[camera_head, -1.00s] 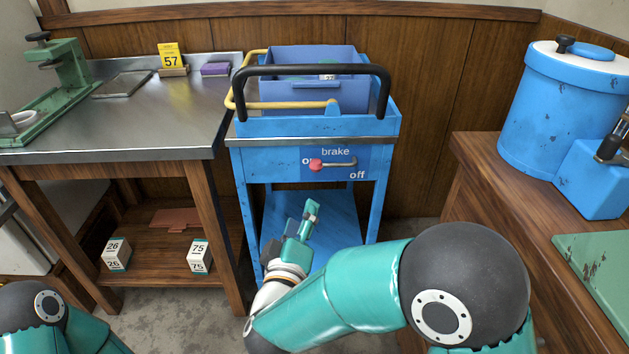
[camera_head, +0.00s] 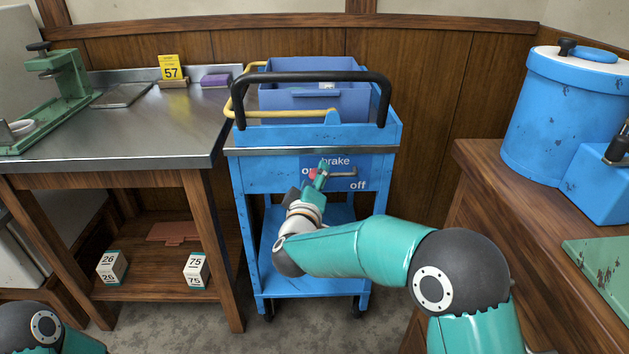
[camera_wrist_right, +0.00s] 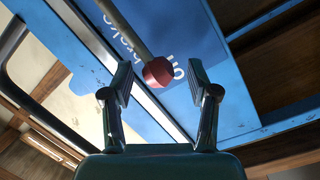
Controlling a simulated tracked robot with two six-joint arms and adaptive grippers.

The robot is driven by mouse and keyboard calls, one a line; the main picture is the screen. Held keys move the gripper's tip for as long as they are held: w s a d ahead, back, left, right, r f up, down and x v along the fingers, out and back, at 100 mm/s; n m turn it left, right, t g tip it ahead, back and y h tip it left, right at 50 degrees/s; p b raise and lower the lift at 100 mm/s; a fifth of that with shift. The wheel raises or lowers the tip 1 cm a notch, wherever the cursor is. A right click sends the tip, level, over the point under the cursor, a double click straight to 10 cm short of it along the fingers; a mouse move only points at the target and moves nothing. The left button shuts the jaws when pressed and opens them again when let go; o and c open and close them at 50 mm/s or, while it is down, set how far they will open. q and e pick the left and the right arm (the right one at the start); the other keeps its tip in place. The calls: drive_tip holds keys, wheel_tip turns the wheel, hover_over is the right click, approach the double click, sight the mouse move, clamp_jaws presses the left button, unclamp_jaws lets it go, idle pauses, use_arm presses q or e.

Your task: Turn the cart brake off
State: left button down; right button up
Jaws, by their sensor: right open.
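The blue cart (camera_head: 278,180) stands against the wall, with a blue brake panel on its front lettered "brake", "on" and "off". The brake lever (camera_head: 343,173) lies roughly level, its red knob on the left, at the "on" side. My right gripper (camera_head: 320,172) is in front of the knob and partly covers it and the lettering. In the right wrist view my right gripper (camera_wrist_right: 161,82) is open, with the red knob (camera_wrist_right: 158,72) in the gap between its fingertips. I cannot tell whether either finger touches it. Of my left arm only a link shows; its gripper is out of view.
A blue bin (camera_head: 313,104) sits on the cart behind a black handle (camera_head: 311,74). A steel-topped bench (camera_head: 120,135) stands close on the left. A wooden counter with a blue drum (camera_head: 562,108) is on the right. Open floor lies below the cart.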

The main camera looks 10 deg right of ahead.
drive_tip(key=shift+w+d, duration=0.1)
drive_tip(key=shift+w, duration=0.15)
clamp_jaws()
idle(0.3)
